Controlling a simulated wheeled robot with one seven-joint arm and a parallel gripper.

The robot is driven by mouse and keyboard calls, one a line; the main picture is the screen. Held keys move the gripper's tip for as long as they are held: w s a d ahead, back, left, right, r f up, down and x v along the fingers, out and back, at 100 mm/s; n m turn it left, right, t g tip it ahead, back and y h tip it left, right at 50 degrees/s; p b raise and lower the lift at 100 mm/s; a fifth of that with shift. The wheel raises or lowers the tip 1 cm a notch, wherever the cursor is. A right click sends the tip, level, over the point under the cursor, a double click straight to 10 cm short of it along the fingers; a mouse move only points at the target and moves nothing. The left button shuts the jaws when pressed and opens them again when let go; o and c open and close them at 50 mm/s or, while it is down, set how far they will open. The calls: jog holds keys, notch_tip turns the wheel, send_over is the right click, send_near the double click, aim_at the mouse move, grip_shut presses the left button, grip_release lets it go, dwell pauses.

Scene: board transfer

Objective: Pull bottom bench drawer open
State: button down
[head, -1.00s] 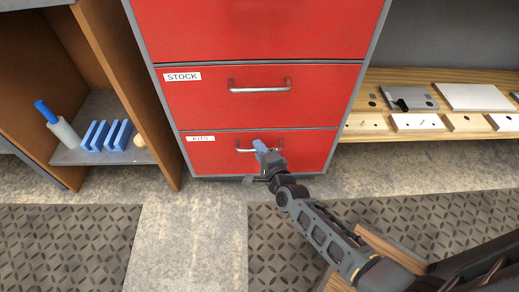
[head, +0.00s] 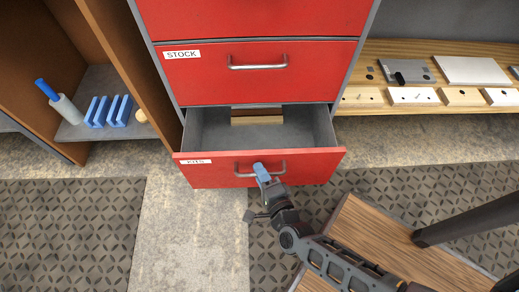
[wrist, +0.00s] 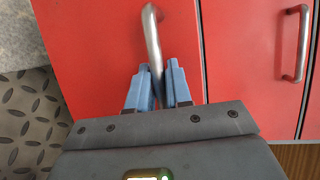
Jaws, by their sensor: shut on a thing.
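The bottom bench drawer (head: 215,173) has a red front with a label that seems to read KITS. It stands pulled out, and its grey inside shows, with a light wooden piece (head: 257,120) at the back. My gripper (head: 262,172) is at the drawer's metal handle (head: 282,167). In the wrist view, the blue fingers of my gripper (wrist: 158,88) are shut on the handle (wrist: 152,38), one finger on each side of the bar.
The STOCK drawer (head: 215,85) above is shut. A wooden bench (head: 380,80) with blocks and plates is at right. A wooden surface (head: 375,235) lies beside my arm. Floor at front left is clear.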

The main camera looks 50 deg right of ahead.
jog(key=shift+s+a, duration=0.95)
jog(key=shift+a, duration=0.25)
jog(key=shift+s+a, duration=0.9)
jog(key=shift+a, duration=0.25)
jog(key=c, duration=1.1)
grip_release()
jog(key=shift+p+v, duration=0.7)
jog(key=shift+v, duration=3.2)
